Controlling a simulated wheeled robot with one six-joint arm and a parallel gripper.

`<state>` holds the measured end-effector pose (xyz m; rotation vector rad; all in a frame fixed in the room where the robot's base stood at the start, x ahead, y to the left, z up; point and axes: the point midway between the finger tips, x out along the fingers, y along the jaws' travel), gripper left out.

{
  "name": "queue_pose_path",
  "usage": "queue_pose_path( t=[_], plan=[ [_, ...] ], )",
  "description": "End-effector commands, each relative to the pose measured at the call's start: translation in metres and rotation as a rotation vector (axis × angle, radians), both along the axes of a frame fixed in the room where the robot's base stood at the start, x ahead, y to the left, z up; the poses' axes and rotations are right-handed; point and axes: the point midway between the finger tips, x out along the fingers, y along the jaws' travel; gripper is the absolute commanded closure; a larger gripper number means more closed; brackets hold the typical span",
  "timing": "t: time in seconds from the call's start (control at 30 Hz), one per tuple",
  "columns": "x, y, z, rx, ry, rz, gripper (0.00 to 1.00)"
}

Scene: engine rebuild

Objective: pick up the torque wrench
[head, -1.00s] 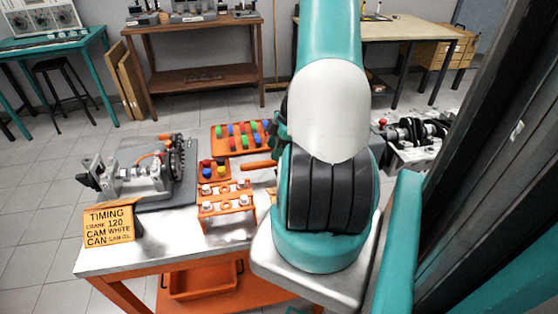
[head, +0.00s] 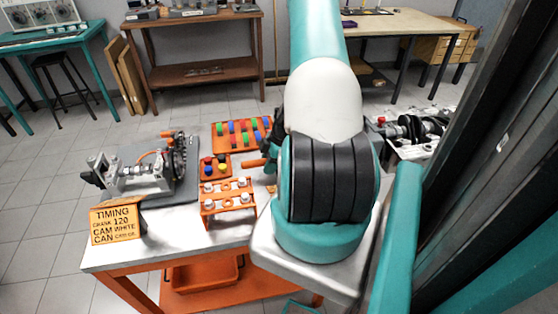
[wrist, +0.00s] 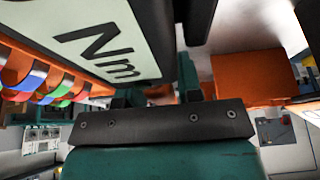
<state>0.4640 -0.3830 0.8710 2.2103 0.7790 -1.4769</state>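An orange handle (head: 252,163), which looks like the torque wrench's grip, lies on the near workbench in the head view. Its right end runs behind dark parts at the end of my arm, and the rest of the wrench is hidden. In the wrist view, my gripper (wrist: 156,98) shows as a dark plate with two short dark stubs on a teal body. A pale panel marked "Nm" (wrist: 105,40) in a dark frame is close above it. I cannot tell whether this panel belongs to the wrench, or whether the fingers are open or shut.
On the bench (head: 165,238) are an orange rack of coloured pieces (head: 240,134), an orange stand (head: 228,198), a timing sign (head: 115,223) and an engine assembly (head: 140,178). A crankshaft (head: 415,128) is at right. Floor at left is clear.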

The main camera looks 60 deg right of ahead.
Motion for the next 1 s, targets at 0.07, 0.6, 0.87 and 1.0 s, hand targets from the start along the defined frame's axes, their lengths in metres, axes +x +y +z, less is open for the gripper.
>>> queue_pose_path(
  t=[0.07, 0.6, 0.87, 1.0],
  plan=[
    [0.0, 0.0, 0.0, 0.0, 0.0, 0.0, 0.86],
    [0.0, -0.001, 0.008, -0.002, -0.002, 0.0, 1.0],
    [0.001, -0.002, 0.047, -0.008, -0.004, 0.0, 1.0],
    [0.001, -0.002, 0.086, -0.009, -0.005, 0.0, 1.0]
  ],
)
